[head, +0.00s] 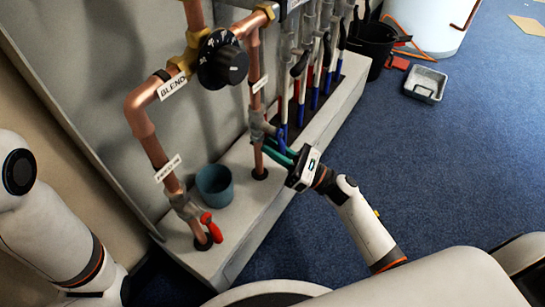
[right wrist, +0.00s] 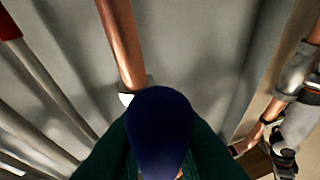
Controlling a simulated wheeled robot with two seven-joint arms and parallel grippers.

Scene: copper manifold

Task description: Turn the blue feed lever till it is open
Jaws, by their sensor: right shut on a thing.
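The blue feed lever (head: 281,138) is on the valve of the right-hand copper pipe (head: 256,105) in the head view, mostly hidden by my gripper. In the right wrist view the dark blue lever (right wrist: 160,125) shows as a rounded end between the two green fingers. My right gripper (head: 276,153) is shut on the lever, reaching in from the right. Most of the lever's length is hidden, so its exact angle is hard to tell. My left arm is at the left edge of the head view; its gripper is out of view.
A red lever (head: 212,228) is on the left copper pipe (head: 152,150). A blue-grey cup (head: 214,186) stands on the ledge between the pipes. A black dial (head: 222,60) is above. A black bucket (head: 374,46) and a grey tray (head: 425,84) are on the carpet.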

